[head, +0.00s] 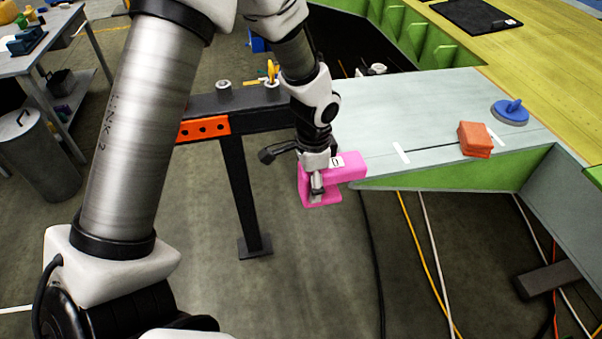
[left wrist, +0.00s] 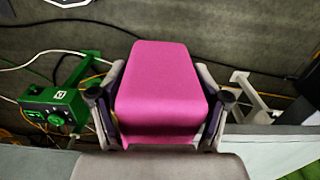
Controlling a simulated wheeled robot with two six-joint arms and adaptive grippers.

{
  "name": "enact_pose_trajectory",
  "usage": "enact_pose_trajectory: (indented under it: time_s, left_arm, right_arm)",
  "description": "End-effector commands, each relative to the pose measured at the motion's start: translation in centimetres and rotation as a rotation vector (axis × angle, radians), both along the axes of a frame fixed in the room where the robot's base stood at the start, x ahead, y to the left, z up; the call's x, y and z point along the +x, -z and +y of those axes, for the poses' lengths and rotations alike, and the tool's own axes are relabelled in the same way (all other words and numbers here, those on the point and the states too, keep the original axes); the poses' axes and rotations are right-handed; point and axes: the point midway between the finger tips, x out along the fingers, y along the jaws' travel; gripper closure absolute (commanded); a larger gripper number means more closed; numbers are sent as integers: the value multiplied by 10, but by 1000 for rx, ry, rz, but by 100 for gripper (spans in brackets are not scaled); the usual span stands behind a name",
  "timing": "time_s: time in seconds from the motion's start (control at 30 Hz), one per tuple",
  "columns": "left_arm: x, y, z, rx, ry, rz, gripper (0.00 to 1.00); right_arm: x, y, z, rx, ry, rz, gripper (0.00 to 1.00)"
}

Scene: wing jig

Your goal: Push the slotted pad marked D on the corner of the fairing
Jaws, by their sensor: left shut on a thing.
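The pink slotted pad (head: 349,172) bears a white label marked D. It is at the near left corner of the pale grey fairing panel (head: 420,110), with its slot side toward the panel. Its upper arm meets or overlaps the corner in the picture; I cannot tell whether the edge is inside the slot. My left gripper (head: 317,184) is shut on the pad from the left and above. In the left wrist view the pad (left wrist: 160,85) sits between both fingers. My right gripper is not in view.
An orange block (head: 474,138) and a blue suction cup (head: 510,111) rest on the panel's right part. A dark beam with an orange plate (head: 204,129) stands left of the pad. Cables cross the floor below. A green box (left wrist: 56,108) shows in the left wrist view.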

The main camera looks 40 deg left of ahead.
Motion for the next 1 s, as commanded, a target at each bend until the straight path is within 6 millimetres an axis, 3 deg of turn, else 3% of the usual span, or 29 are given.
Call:
enact_pose_trajectory:
  time_s: [1.0]
  left_arm:
    - [0,-1,0,2,16,-4,63]
  right_arm:
    - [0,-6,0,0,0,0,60]
